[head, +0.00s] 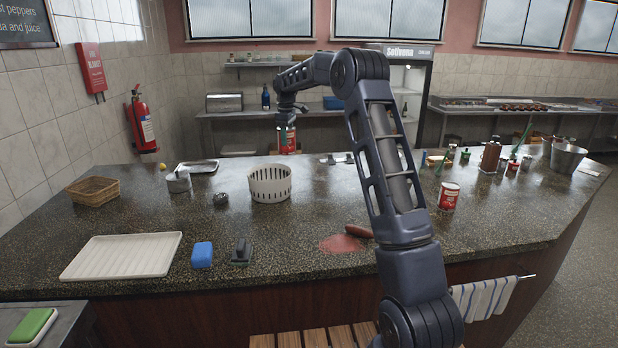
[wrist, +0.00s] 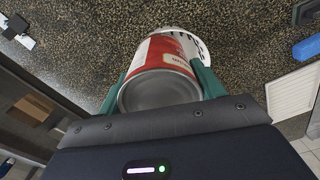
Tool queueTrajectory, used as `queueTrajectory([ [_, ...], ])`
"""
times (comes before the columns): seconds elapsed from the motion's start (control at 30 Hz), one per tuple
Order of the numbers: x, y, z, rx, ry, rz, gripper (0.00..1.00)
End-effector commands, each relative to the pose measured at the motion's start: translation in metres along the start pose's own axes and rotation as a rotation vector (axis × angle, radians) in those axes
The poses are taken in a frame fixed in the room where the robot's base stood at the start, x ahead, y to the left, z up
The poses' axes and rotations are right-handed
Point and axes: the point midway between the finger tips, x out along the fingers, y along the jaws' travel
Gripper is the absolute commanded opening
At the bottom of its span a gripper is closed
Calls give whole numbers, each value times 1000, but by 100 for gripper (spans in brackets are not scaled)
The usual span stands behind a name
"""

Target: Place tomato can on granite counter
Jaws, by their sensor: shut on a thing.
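My gripper (head: 286,122) is shut on a red and white tomato can (wrist: 158,62), with one green finger on each side of it in the wrist view. In the head view the held can (head: 287,141) is at the far edge of the dark speckled granite counter (head: 325,203), behind the white basket. I cannot tell whether its base touches the counter. A second red and white can (head: 449,196) stands upright on the counter at the right.
A round white slotted basket (head: 270,183) stands in front of the held can. A metal tray (head: 197,166), a wicker basket (head: 94,190) and a white tray (head: 124,256) are to the left. Bottles and a metal bucket (head: 567,158) crowd the right. The counter's middle is mostly clear.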

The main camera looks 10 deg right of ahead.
Motion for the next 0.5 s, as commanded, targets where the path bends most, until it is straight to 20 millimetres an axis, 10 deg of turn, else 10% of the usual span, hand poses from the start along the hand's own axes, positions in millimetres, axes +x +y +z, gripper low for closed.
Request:
queueTrajectory([
  [0.5, -1, 82, 164, 98, 1, 2, 30],
])
